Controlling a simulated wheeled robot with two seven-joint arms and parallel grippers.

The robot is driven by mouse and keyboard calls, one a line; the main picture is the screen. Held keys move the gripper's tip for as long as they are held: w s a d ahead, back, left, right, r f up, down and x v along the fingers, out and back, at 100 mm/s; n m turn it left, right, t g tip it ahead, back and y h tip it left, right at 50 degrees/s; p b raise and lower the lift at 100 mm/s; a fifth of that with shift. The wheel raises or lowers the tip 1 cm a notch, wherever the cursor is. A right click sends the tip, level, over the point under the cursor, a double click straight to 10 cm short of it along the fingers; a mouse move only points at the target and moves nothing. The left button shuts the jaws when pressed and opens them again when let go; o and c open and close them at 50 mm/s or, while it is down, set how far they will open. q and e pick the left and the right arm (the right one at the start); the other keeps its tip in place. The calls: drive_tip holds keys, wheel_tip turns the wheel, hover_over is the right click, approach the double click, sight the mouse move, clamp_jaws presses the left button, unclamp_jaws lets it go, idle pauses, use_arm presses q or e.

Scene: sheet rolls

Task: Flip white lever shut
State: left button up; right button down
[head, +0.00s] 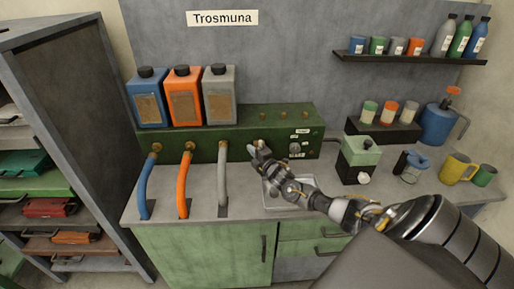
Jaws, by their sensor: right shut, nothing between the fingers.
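A green panel box (240,118) stands against the back wall on the counter. Brass fittings and knobs run along its front, and small white labels (301,131) sit at its right end. My right gripper (257,150) is shut and empty, with its tip in front of the box's lower front. A small pale piece (251,149) shows right at the fingertips. I cannot tell whether it is the white lever or whether the fingers touch it. The gripper hides part of the panel there. My left gripper is not in view.
Blue (144,188), orange (184,184) and grey (222,178) hoses come down from the box to the counter, left of the gripper. A shallow metal tray (290,208) lies beneath my arm. A green and black dispenser (359,157) and cups stand at right.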

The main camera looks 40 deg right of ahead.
drive_tip(key=shift+s+d+r+p, duration=0.15)
drive_tip(key=shift+s+d, duration=0.15)
drive_tip(key=shift+d, duration=0.25)
drive_tip(key=shift+s+d+f+p, duration=0.15)
drive_tip(key=shift+s+d, duration=0.15)
drive_tip(key=shift+d, duration=0.2)
drive_tip(key=shift+r, duration=0.1)
drive_tip(key=shift+s, duration=0.1)
drive_tip(key=shift+d+m+b, duration=0.1)
drive_tip(key=shift+m+b, duration=0.2)
drive_tip(key=shift+b, duration=0.15)
drive_tip(key=shift+s+d+m+t+b, duration=0.15)
drive_tip(key=shift+m+t+b, duration=0.15)
drive_tip(key=shift+t+b, duration=0.15)
